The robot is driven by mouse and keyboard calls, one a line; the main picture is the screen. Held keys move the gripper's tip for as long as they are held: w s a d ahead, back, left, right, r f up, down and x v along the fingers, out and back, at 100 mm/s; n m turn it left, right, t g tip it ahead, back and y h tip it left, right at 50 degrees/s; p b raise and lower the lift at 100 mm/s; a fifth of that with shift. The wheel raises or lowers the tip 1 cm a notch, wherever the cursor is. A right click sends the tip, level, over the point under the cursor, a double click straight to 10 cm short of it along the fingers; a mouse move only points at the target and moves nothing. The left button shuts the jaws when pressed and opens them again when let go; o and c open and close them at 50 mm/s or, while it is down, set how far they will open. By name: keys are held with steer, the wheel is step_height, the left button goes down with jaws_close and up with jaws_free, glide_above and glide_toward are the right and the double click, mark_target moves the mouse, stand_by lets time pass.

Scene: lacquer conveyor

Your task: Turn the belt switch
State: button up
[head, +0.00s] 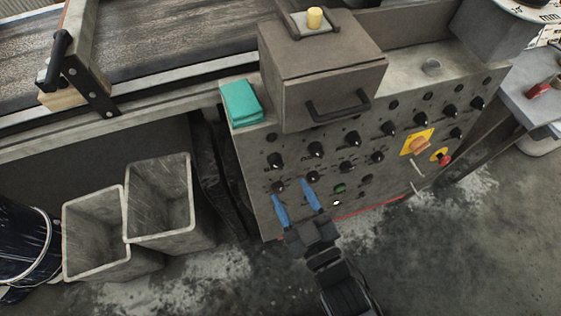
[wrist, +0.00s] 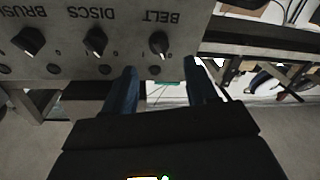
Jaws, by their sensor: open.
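The belt switch (wrist: 158,42) is a black rotary knob on the grey control panel, with the label BELT upside down in the wrist view. It is the rightmost of the row there. My gripper (wrist: 160,78) has two blue fingers, spread apart and empty. In the wrist view the fingertips lie either side of the knob's line, just below it, not around it. In the head view my gripper (head: 292,190) is in front of the lower left of the control panel (head: 258,185). Labels cannot be read there, so I cannot tell which knob is the belt switch.
A DISCS knob (wrist: 96,40) and a brush knob (wrist: 28,40) sit beside it. A box with a handle (head: 320,70) and a teal block (head: 240,103) stand on the panel's top. Grey bins (head: 160,205) are at left. A red button (head: 444,159) is at right.

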mark_target(278, 168)
steer(key=x, duration=0.6)
steer(key=shift+w+a+p, duration=0.15)
steer(key=shift+w+p, duration=0.15)
steer(key=shift+w, duration=0.1)
steer(key=c, duration=1)
